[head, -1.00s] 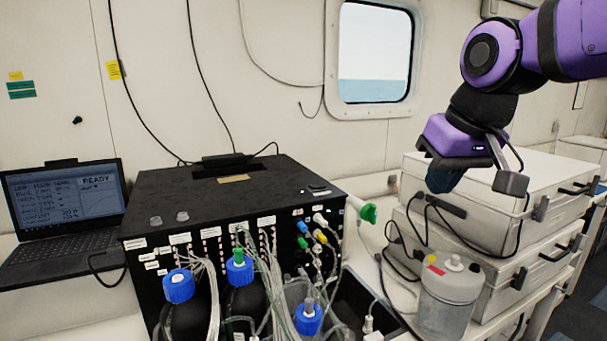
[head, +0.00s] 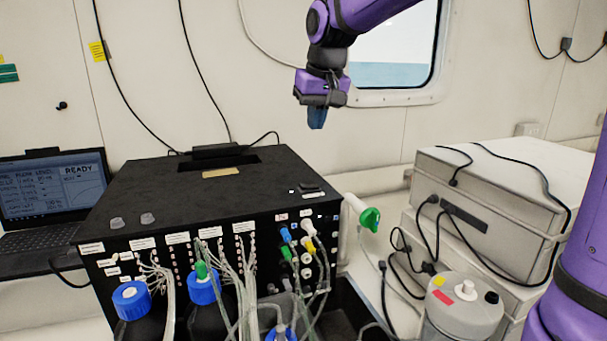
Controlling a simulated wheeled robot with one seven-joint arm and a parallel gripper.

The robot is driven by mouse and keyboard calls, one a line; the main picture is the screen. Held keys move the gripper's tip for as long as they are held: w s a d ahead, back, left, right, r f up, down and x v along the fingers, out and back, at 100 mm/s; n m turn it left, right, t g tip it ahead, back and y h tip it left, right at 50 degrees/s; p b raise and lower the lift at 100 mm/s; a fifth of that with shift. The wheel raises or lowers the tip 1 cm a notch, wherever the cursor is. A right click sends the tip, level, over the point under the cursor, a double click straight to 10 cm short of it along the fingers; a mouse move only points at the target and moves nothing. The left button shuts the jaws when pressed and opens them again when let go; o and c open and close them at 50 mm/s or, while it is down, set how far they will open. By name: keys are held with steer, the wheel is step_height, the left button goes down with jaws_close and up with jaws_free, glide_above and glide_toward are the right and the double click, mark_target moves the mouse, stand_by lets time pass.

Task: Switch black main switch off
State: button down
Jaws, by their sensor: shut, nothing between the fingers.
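The black box (head: 150,200) stands on the bench. A small black switch-like part (head: 308,186) sits on its top near the right front corner, with small white marks beside it. I cannot tell its on or off position. My gripper (head: 316,124) hangs above and behind the box's right rear part, in front of the wall, fingers pointing down. Its dark blue fingers are together and hold nothing. It is clear of the box and touches nothing.
Several blue-capped bottles (head: 131,297) with tubes and colored plugs crowd the box's front. A laptop (head: 55,190) reads READY at left. Space above the box is free.

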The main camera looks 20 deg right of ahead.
mark_target(311, 185)
steer(key=shift+f, duration=0.1)
steer(key=x, duration=0.8)
steer(key=s+x, duration=0.1)
steer(key=x, duration=0.3)
steer(key=shift+a+f, duration=0.1)
steer(key=shift+f, duration=0.25)
steer(key=shift+w+f, duration=0.1)
steer(key=shift+f, duration=0.5)
steer(key=shift+a+f, duration=0.15)
steer(key=shift+f, duration=0.05)
steer(key=shift+d+r, duration=0.15)
steer(key=shift+d, duration=0.65)
